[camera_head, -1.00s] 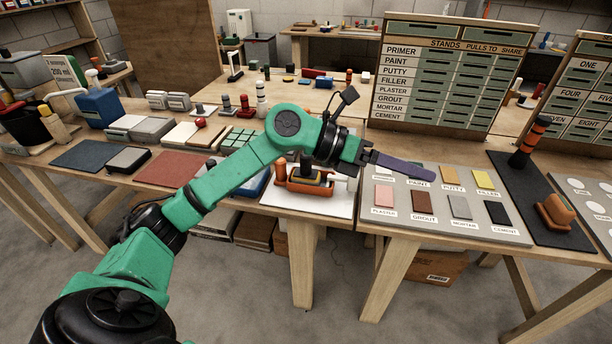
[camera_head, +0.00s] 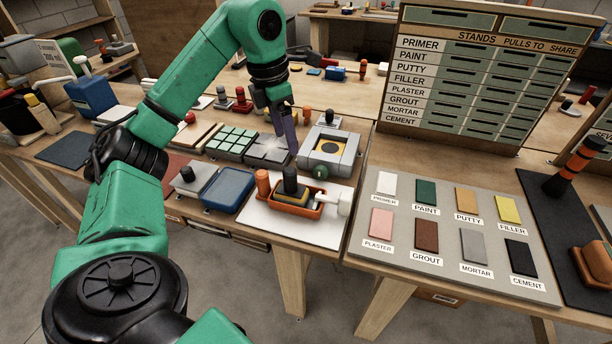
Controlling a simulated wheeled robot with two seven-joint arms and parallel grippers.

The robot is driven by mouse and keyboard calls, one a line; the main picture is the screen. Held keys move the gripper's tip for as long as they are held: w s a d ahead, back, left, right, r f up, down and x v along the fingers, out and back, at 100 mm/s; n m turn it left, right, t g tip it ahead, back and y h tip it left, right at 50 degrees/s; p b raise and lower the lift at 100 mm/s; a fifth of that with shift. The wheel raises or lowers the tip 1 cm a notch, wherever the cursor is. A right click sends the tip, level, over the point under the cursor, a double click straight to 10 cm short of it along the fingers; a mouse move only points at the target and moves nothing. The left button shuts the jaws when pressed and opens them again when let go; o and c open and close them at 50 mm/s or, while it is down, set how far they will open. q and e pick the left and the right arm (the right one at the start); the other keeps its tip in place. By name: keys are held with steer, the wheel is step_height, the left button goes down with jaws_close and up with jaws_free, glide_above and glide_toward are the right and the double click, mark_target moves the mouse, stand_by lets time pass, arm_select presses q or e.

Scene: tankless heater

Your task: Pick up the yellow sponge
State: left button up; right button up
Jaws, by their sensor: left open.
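No plain yellow sponge can be picked out with certainty. A yellow pad (camera_head: 291,196) under a dark knob lies in the orange tray (camera_head: 316,211) on a white board at the front of the bench; I cannot tell if it is the sponge. My left gripper (camera_head: 292,150) is open and points down, its long purple-grey fingers over or just behind the dark grey block, behind the orange tray and left of the grey box. I see nothing between the fingers. My right gripper is not in view.
A grey box with a yellow square (camera_head: 329,148) stands right of the gripper. A blue tray (camera_head: 229,189) and green tiles (camera_head: 231,140) lie to the left. The labelled swatch board (camera_head: 375,250) is on the right, before the upright label rack (camera_head: 480,75).

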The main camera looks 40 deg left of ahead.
mark_target(292, 180)
arm_select(q)
steer(key=shift+s+d+f+b, duration=0.1)
steer(key=shift+s+f+b, duration=0.2)
steer(key=shift+f, duration=0.35)
steer(key=shift+s+d+f+b, duration=0.15)
steer(key=shift+f+b, duration=0.25)
steer(key=shift+f, duration=0.2)
steer(key=f, duration=0.3)
steer(key=shift+s+f, duration=0.2)
steer(key=shift+s, duration=0.1)
steer(key=f, duration=0.2)
steer(key=w+f, duration=0.1)
steer(key=f, duration=0.3)
steer(key=shift+w+d+f+p, duration=0.2)
steer(key=shift+w+f+p, duration=0.1)
steer(key=shift+w, duration=0.05)
steer(key=shift+w+f, duration=0.1)
steer(key=shift+f, duration=0.3)
jaws_close()
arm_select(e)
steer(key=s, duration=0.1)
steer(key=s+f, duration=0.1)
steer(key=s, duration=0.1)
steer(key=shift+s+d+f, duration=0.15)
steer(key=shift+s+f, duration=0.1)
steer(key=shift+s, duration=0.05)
